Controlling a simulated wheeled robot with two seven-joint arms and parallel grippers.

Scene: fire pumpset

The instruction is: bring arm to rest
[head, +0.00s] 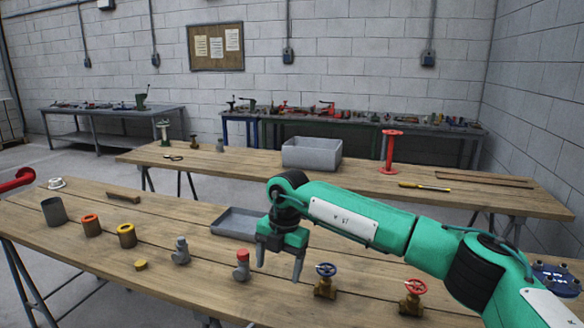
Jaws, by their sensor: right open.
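My right arm comes in from the right and reaches over the front wooden table (190,240). My right gripper (280,266) points down above the table, its two fingers apart and nothing between them. It is just right of a grey fitting with a red top (242,266) and in front of a shallow grey tray (228,222), whose right part is hidden behind the gripper. My left gripper does not show.
Brass valves with a blue wheel (326,281) and a red wheel (412,298) stand right of the gripper. A grey fitting (181,252), yellow ring (127,236), orange-topped ring (91,226) and grey cup (54,211) stand left. A grey bin (312,154) sits on the table behind.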

